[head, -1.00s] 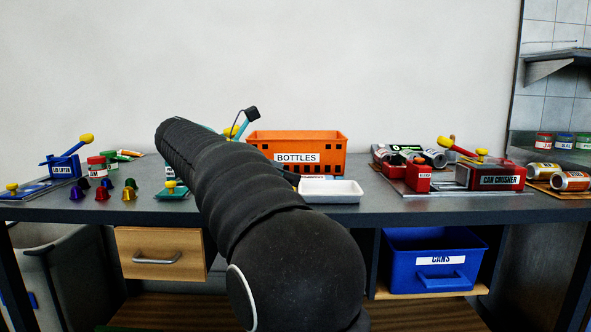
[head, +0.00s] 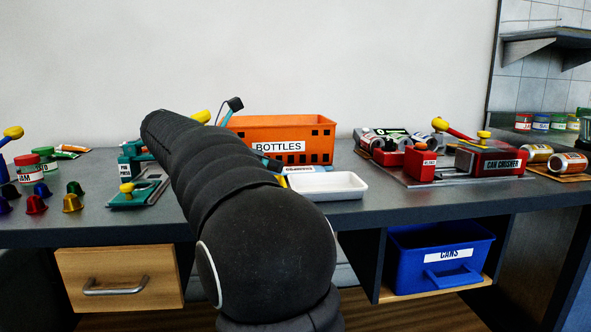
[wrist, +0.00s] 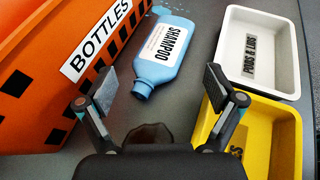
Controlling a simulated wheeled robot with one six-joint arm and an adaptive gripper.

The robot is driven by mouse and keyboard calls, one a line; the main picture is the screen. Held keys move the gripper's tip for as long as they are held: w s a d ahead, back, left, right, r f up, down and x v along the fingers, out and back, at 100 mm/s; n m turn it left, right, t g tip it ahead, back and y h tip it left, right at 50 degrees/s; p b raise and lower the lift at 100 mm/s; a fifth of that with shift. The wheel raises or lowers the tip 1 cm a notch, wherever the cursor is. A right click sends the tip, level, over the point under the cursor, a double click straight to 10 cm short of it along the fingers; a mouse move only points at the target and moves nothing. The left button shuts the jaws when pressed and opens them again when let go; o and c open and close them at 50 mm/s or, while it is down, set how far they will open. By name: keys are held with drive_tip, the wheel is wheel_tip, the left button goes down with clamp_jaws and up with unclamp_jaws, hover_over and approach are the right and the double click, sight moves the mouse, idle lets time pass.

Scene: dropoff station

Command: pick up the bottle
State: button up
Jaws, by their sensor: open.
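A light blue shampoo bottle (wrist: 165,57) with a white label lies on its side on the grey counter in the wrist view. Its neck points down toward my gripper (wrist: 160,90). My gripper is open and empty, with one finger on each side of the bottle's neck end and clear space between finger pads and bottle. In the head view only a small part of the bottle (head: 309,169) shows between the orange crate and the white tray.
The orange crate (wrist: 28,62) labelled BOTTLES stands close on the left of the bottle. A white tray (wrist: 289,58) and a yellow tray (wrist: 285,133) stand on its right. In the head view, a red can crusher (head: 490,161) is further right.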

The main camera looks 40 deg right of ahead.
sight(289, 167)
drive_tip(key=shift+b+x, duration=0.45)
drive_tip(key=shift+x, duration=2.65)
drive_tip(key=c, duration=1)
